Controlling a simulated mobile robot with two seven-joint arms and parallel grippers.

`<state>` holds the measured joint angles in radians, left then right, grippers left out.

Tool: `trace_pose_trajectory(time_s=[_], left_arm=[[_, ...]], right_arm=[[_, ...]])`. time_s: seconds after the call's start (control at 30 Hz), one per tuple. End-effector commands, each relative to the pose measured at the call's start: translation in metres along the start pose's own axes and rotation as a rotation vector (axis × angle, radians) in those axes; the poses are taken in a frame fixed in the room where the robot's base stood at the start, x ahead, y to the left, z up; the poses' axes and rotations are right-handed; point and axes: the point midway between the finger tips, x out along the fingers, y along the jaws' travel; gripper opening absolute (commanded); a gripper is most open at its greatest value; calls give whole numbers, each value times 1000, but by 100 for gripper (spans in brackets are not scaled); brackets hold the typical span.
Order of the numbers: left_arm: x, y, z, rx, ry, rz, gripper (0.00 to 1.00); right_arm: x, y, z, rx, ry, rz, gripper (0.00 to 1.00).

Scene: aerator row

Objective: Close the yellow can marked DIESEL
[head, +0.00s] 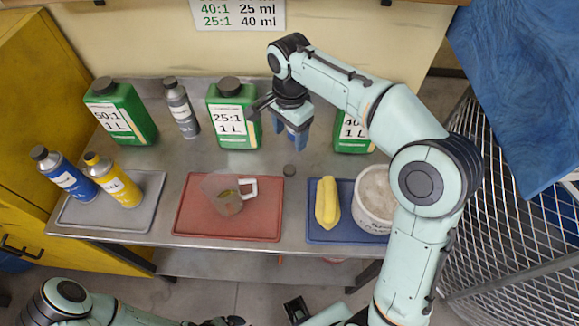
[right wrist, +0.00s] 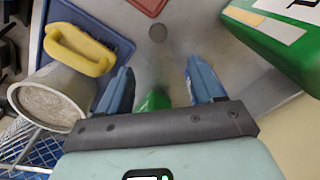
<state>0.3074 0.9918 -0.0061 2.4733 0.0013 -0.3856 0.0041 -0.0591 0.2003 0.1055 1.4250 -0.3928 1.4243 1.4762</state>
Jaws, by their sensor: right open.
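No can on which I can read DIESEL shows. My left gripper is barely visible at the bottom edge.
Green cans marked 50:1 (head: 121,112), 25:1 (head: 233,112) and 40:1 (head: 352,135) stand at the back. A measuring jug (head: 230,203) stands on the red tray (head: 190,221).

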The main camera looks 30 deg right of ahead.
Motion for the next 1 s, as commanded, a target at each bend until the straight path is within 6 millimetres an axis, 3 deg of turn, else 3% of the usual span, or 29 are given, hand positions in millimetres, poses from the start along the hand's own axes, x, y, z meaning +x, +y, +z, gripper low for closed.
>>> trace_pose_trajectory(time_s=[0.17,0.4,0.6,1.0], left_arm=[[2,-1,1,0,-1,0,92],[12,-5,3,-2,-6,-2,92],[15,-7,4,-2,-7,-2,92],[16,-7,4,-2,-7,-2,92]], right_arm=[[9,0,0,0,0,2,66],[55,1,0,-1,0,5,66],[79,1,0,-1,0,2,66],[84,0,0,0,0,0,66]])
